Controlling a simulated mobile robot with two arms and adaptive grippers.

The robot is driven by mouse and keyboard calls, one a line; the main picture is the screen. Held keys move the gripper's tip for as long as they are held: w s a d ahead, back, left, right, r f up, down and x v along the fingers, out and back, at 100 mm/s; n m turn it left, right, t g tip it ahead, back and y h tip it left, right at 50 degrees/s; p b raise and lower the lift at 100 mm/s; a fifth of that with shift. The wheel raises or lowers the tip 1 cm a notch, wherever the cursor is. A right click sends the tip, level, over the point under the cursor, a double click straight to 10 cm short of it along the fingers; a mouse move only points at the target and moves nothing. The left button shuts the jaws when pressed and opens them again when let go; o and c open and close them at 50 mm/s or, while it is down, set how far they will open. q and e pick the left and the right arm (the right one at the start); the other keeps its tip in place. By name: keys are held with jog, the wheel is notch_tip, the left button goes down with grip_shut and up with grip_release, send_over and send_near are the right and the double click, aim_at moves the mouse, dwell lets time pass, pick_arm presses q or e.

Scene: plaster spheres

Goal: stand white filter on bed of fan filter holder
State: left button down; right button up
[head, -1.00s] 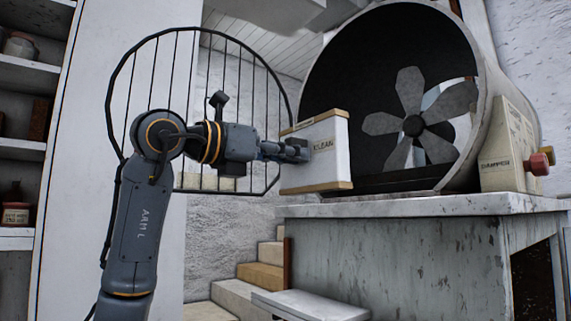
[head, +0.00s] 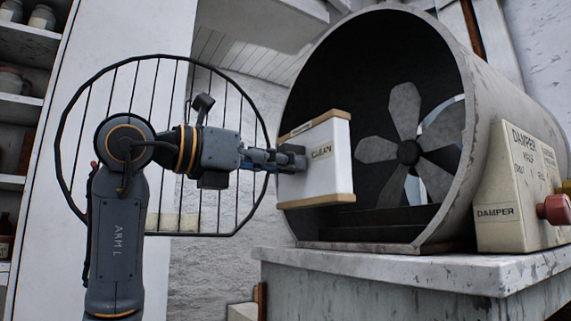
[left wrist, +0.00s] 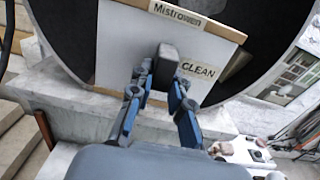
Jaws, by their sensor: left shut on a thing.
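The white filter (head: 330,180) is an upright white panel with tan wooden top and bottom edges and a "CLEAN" label. In the left wrist view the filter (left wrist: 125,55) also bears a "Mistrowen" label. My left gripper (head: 287,160) is shut on the filter at a dark block on its face and holds it at the mouth of the fan filter holder (head: 480,110), a big pale drum. A dark bed (head: 385,222) shows low inside the drum. The filter hides part of it; I cannot tell whether they touch. My right gripper is not in view.
A grey fan (head: 408,150) sits deep in the drum. A round barred grille (head: 215,215) stands swung out at the left, behind my left arm. A damper box (head: 510,190) with a red knob (head: 554,209) stands at the right on the stone ledge (head: 420,262).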

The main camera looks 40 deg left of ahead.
aim_at(313, 167)
pick_arm(q)
jog(key=shift+w+d, duration=0.15)
jog(key=shift+w, duration=0.2)
jog(key=x, duration=0.2)
jog(key=shift+w+d+p, duration=0.15)
jog(key=shift+w+p, duration=0.2)
jog(key=shift+p, duration=0.05)
jog(key=shift+p+x, duration=0.35)
jog(key=shift+x, duration=0.7)
jog(key=f+b+x, duration=0.1)
jog(key=x, duration=0.8)
jog(key=shift+f, duration=0.35)
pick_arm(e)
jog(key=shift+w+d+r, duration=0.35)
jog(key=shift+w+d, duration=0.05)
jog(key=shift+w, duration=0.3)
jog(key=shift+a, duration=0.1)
pick_arm(q)
jog(key=shift+d, duration=0.1)
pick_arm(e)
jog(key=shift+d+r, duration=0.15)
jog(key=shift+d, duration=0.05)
